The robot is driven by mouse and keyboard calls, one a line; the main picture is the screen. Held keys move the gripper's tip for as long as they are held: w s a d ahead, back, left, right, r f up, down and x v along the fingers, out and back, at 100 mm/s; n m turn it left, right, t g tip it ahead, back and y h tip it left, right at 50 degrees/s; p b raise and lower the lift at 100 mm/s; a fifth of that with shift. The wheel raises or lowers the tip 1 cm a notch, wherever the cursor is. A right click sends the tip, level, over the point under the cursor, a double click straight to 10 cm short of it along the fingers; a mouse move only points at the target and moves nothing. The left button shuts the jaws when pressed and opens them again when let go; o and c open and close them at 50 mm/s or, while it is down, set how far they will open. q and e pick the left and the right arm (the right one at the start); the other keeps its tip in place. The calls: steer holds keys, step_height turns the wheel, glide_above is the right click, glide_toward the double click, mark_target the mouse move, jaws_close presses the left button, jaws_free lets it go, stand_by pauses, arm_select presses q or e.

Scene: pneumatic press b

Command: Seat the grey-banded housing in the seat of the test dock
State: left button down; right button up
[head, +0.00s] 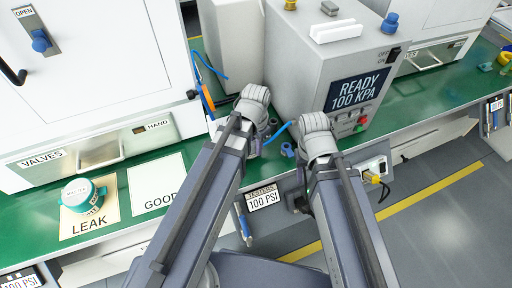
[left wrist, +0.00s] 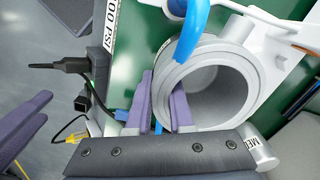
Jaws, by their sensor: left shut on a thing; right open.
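In the left wrist view a pale grey, hollow round body with a grey rim band (left wrist: 215,85) fills the middle; it appears to be the grey-banded housing. My left gripper (left wrist: 165,95) is shut on its wall, one purple finger outside and one inside the bore. In the head view my left gripper (head: 266,130) is low in front of the grey test machine (head: 305,65), and the housing is mostly hidden by my arm. My right gripper (head: 290,150) is just to the right, open and apparently empty. The dock's seat cannot be made out clearly.
A blue hose (left wrist: 195,35) crosses in front of the round body. A teal valve piece (head: 80,196) stands on the LEAK card (head: 90,226); the GOOD card (head: 160,186) is bare. Black and yellow plugs hang at the green bench's front edge (head: 372,178). Green bench at right is partly clear.

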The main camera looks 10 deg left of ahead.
arm_select(q)
steer(key=shift+w+n, duration=0.1)
steer(key=shift+n, duration=0.3)
steer(key=shift+w+a+f, duration=0.1)
steer(key=shift+w+a, duration=1)
steer(key=shift+w, duration=0.5)
steer(key=shift+w+a+f, duration=0.1)
steer(key=shift+w+a, duration=1.05)
steer(key=shift+w, duration=0.5)
steer(key=shift+w+a, duration=1.1)
steer(key=shift+w, duration=0.5)
steer(key=shift+f+b, duration=1.2)
steer(key=shift+b, duration=0.25)
steer(key=c, duration=0.7)
jaws_free()
steer(key=shift+r, duration=0.15)
